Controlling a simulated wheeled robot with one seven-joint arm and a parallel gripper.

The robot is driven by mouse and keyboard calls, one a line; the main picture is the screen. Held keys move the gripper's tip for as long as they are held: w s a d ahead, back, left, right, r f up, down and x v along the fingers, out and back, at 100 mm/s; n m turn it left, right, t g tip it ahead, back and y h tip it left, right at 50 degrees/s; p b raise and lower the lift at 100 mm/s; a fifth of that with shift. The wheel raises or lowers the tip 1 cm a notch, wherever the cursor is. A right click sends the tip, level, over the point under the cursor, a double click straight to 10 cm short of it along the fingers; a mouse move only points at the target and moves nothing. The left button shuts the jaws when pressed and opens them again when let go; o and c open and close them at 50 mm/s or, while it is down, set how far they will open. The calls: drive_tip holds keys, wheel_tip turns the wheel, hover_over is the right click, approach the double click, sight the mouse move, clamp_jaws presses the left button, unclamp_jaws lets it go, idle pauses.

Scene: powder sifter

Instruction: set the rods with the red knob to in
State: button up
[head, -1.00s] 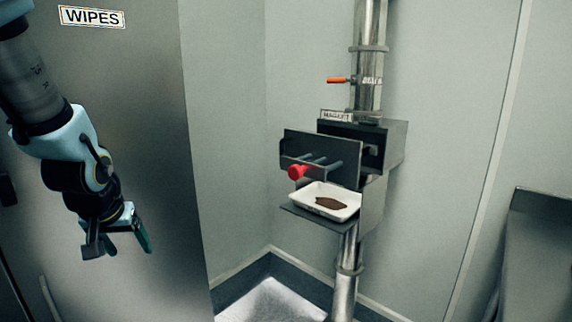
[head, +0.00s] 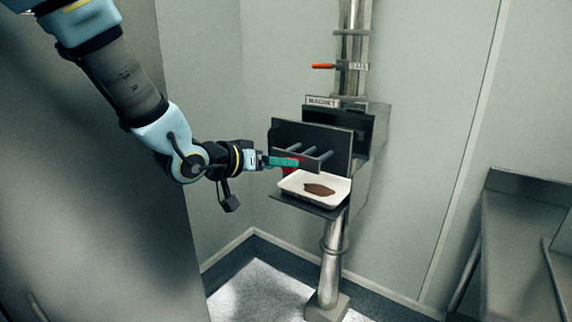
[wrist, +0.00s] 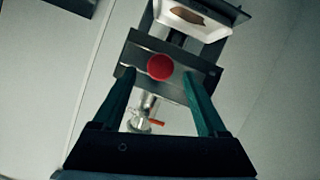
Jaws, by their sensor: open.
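The red knob (wrist: 160,67) shows face-on in the wrist view, centred between my open fingers. In the head view the knob (head: 291,168) is mostly hidden behind my gripper (head: 283,162).
A white tray (head: 288,184) with brown powder sits on a shelf (head: 318,209) just below the drawer. A steel pipe with an orange handle (head: 323,66) rises above the housing, labelled MAGNET (head: 322,101). A steel cabinet (head: 90,220) is at left and a metal counter (head: 520,240) at right.

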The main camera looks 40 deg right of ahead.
sight(307, 163)
drive_tip(key=shift+x, duration=2.05)
drive_tip(key=shift+c, duration=0.2)
clamp_jaws()
